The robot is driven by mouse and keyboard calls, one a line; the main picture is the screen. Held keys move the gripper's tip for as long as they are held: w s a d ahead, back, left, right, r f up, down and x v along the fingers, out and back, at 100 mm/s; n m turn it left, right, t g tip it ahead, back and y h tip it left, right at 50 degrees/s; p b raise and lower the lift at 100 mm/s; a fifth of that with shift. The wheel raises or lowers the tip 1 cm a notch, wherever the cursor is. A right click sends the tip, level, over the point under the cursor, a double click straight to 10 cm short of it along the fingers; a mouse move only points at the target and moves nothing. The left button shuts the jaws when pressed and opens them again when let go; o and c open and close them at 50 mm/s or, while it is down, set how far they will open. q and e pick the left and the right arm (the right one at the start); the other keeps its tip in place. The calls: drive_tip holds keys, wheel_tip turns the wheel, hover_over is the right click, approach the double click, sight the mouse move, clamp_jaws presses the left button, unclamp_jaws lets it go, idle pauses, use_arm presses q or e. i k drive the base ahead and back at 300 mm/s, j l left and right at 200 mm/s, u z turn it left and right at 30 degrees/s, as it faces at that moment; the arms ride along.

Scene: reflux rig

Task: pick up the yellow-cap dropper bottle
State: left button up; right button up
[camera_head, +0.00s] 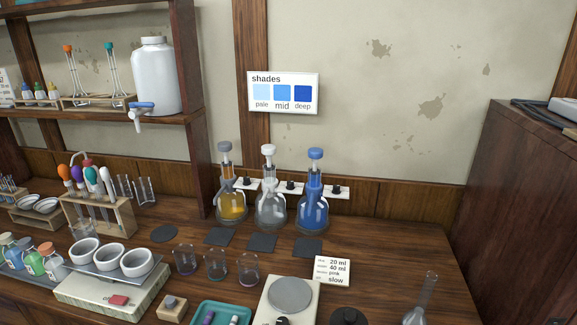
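Three small dropper bottles stand in a row on the upper left wall shelf. The right one looks like the yellow-cap dropper bottle (53,91), upright beside a wooden rack. The other two small bottles (27,92) stand to its left; their cap colours are hard to make out at this size. Neither of my grippers shows in this view, and nothing is seen touching the bottles.
Below, the bench holds flasks (270,207), mortars, beakers, a tube rack (98,217) and a scale (286,303).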

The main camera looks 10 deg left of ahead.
sight(53, 94)
drive_tip(key=j+z, duration=0.35)
drive_tip(key=j, duration=1.1)
drive_tip(key=k, duration=0.05)
